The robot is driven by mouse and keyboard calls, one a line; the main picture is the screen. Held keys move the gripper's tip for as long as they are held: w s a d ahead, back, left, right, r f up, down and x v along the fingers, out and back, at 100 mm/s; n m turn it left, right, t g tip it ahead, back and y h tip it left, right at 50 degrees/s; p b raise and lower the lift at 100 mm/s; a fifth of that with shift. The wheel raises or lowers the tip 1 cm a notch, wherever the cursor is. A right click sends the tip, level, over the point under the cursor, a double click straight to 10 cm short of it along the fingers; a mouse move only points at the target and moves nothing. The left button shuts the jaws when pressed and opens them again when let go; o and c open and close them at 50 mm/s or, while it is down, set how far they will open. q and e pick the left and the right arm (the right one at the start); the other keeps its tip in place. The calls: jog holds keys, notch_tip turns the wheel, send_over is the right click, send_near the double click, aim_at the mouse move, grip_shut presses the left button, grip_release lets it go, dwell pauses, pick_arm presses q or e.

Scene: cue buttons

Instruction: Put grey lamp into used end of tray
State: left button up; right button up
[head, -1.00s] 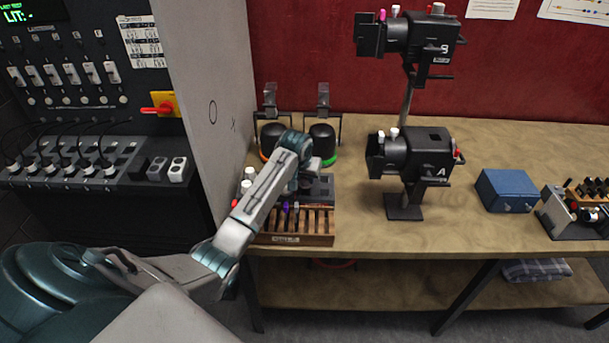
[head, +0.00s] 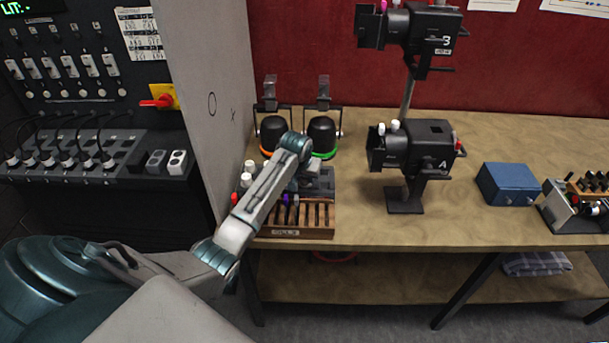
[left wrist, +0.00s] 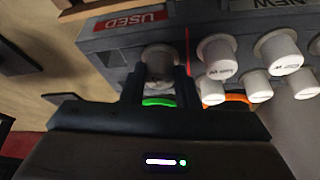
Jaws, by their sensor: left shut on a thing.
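My left gripper (left wrist: 160,78) is shut on a grey lamp (left wrist: 160,54) in the left wrist view. The lamp is at the used end of the grey tray (left wrist: 105,45), beside the red USED label (left wrist: 131,21). I cannot tell whether its base is seated in the tray or just above it. In the head view the tray (head: 322,178) is partly behind my left arm, and the fingertips and held lamp are hidden there. My right gripper is not in view.
White lamps (left wrist: 285,62) fill the new end, past a red line. A slotted wooden rack (head: 305,233) stands in front of the tray. Two black lanterns (head: 322,132) stand behind. Projector A (head: 412,150) is to the right, with bare bench between it and a blue box (head: 508,184).

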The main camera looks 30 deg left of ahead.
pick_arm(q)
jog(key=shift+f, duration=0.3)
jog(key=o, duration=1)
jog(key=shift+o, duration=0.2)
jog(key=shift+s+d+r+b, duration=0.1)
jog(key=shift+s+r+b, duration=0.05)
jog(key=shift+r+b, duration=0.3)
jog(key=b+v, duration=0.2)
jog(key=v, duration=0.8)
jog(key=shift+b, duration=0.35)
